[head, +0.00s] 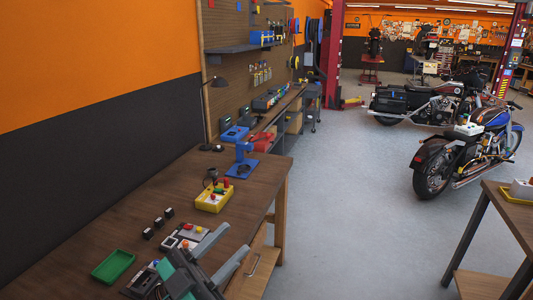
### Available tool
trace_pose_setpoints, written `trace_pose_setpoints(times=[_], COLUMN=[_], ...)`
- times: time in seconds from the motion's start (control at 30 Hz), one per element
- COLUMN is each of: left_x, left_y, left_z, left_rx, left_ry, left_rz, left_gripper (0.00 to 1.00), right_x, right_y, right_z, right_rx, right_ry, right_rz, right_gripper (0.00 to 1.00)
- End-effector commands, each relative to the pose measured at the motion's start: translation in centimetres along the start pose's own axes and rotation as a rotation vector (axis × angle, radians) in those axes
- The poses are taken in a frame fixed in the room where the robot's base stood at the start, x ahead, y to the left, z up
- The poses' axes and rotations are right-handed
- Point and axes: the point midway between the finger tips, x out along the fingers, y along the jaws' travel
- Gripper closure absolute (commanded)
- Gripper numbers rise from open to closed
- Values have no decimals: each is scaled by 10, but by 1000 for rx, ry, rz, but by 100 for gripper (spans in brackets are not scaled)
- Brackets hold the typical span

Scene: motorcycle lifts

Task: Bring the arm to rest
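My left gripper (238,240) shows at the bottom of the head view, over the front edge of the wooden workbench (85,235). Its two grey fingers are spread apart with nothing between them. The gripper's dark body hides a little of the bench's near part. My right gripper is not in view.
On the bench are a green tray (113,266), small black blocks (159,222), a yellow box with red buttons (213,197), a blue stand (243,160) and a lamp (215,84). Motorcycles (465,152) and another table (510,212) stand right; the grey floor (350,210) between is clear.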

Motion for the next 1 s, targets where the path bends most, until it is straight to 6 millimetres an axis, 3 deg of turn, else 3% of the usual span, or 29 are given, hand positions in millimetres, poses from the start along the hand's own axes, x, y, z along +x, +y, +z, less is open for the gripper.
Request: trace_pose_setpoints(times=[0.1,0.2,0.3,0.4,0.57,0.7,0.8,1.0], left_x=[-25,-56,-96,-144,-228,-293,-328,-374], left_y=[-34,-57,-68,-67,-37,9,40,96], left_z=[22,48,77,106,144,159,159,148], left_rx=[-25,-43,-68,-105,-192,-291,-359,-486], left_ry=[-114,-258,-440,-656,-1044,-1369,-1549,-1809], left_rz=[-266,-461,-624,-748,-851,-837,-790,-659], left_gripper=[65,65,65,65,65,65,65,65], right_x=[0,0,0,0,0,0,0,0], right_y=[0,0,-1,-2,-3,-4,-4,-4], right_z=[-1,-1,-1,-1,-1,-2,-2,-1], right_rx=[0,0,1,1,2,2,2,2], right_ry=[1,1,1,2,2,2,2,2], right_rz=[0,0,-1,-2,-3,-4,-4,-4], right_gripper=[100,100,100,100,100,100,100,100])
